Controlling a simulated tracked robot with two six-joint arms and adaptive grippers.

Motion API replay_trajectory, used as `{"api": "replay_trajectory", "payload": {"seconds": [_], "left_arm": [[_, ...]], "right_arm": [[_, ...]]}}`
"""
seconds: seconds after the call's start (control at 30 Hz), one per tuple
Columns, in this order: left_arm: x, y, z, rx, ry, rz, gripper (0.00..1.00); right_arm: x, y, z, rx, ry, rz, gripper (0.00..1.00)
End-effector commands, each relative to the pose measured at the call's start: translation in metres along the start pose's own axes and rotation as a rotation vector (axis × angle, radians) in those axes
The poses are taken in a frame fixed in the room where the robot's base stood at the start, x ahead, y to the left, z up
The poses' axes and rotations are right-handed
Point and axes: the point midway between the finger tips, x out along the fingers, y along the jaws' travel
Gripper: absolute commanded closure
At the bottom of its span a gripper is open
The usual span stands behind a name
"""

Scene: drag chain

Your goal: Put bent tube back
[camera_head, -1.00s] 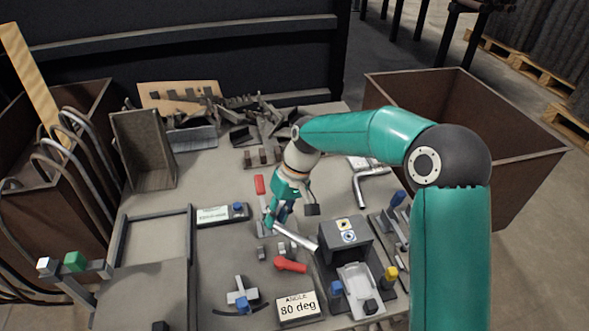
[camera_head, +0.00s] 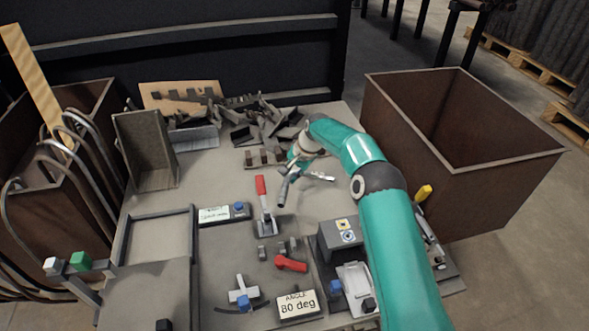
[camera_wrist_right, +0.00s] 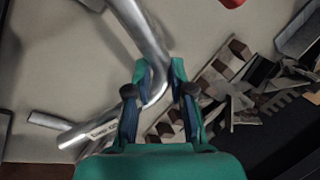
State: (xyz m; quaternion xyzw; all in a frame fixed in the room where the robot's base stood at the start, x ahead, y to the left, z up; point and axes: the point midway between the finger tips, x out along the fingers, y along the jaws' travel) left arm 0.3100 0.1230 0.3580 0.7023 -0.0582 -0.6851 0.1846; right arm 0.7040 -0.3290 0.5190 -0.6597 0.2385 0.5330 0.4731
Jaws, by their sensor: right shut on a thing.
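My right gripper (camera_head: 297,162) is above the table's back middle, and its fingers are shut on a bent metal tube (camera_head: 284,188). One tube leg hangs down toward the front left. In the right wrist view the tube (camera_wrist_right: 138,25) runs from the top into the fingers (camera_wrist_right: 158,92), with its bend between them. My left gripper is not in view.
A brown bin (camera_head: 480,190) stands at the right. Another bin (camera_head: 40,230) at the left has several bent tubes over its edge. A red-handled lever (camera_head: 261,187), a bending fixture (camera_head: 343,235) and an "80 deg" sign (camera_head: 297,306) stand in front. Grey scrap-like parts (camera_head: 265,125) crowd the back.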

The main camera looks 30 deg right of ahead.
Motion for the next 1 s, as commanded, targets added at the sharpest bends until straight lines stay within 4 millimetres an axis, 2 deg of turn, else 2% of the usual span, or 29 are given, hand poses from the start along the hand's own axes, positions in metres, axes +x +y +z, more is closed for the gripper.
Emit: {"api": "replay_trajectory", "payload": {"seconds": [0.1, 0.3, 0.9, 1.0], "left_arm": [[-0.003, 0.001, 0.0, 0.0, 0.0, 0.0, 0.6], [-0.004, 0.001, 0.0, 0.0, 0.0, 0.0, 0.6], [-0.01, 0.004, 0.0, 0.0, 0.0, 0.0, 0.6], [-0.004, 0.001, 0.0, 0.0, 0.0, 0.0, 0.6]], "right_arm": [[0.01, 0.0, -0.02, 0.112, 0.044, -0.005, 1.0], [0.016, 0.002, -0.035, 0.203, 0.08, -0.009, 1.0], [0.015, 0.001, -0.035, 0.192, 0.083, -0.003, 1.0], [0.023, 0.004, -0.035, 0.19, 0.082, -0.003, 1.0]]}}
